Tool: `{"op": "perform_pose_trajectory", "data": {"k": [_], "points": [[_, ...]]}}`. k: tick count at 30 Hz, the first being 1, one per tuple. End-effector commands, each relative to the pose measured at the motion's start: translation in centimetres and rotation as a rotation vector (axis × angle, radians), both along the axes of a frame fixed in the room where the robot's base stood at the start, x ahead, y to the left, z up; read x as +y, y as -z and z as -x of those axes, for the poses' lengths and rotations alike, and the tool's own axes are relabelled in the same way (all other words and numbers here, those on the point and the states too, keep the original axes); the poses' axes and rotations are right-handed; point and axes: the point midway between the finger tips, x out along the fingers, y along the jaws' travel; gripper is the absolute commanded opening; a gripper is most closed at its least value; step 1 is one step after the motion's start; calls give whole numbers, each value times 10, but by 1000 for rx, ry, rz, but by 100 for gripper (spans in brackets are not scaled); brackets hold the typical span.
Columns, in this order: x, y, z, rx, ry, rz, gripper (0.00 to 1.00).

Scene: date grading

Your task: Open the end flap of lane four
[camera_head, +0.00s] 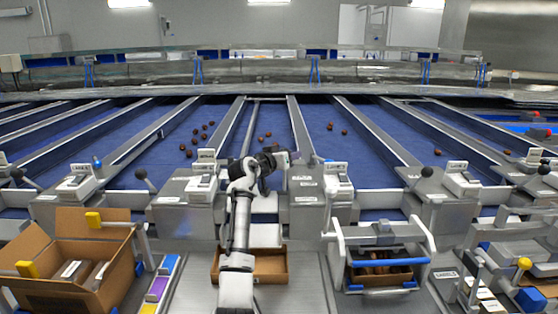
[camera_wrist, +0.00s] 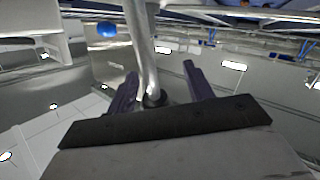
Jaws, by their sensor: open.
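My gripper (camera_head: 276,158) is at the near end of the middle lane (camera_head: 270,120) in the head view, above the steel end housings. In the wrist view my gripper (camera_wrist: 160,84) has its two dark fingers apart. A shiny metal rod (camera_wrist: 144,45) with a dark round end (camera_wrist: 154,98) shows between the fingers; I cannot tell whether they touch it. The jaws are not closed on it. My arm hides part of the lane end, and I cannot make out the flap there. The lane labels are too small to read.
Black-knobbed levers (camera_head: 140,174) stand at neighbouring lane ends. A wooden tray (camera_head: 270,266) sits below the middle lane. Several dates (camera_head: 205,125) lie on the blue belts.

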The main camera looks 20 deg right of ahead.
Motion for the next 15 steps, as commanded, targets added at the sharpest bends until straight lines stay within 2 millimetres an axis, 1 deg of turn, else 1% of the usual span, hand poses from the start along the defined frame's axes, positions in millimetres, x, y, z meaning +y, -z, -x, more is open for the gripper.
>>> {"op": "perform_pose_trajectory", "data": {"k": [5, 7, 15], "points": [[15, -1, 11, -3, -1, 2, 52], [24, -1, 19, -5, -3, 0, 52], [71, -9, 57, -4, -5, 0, 52]]}}
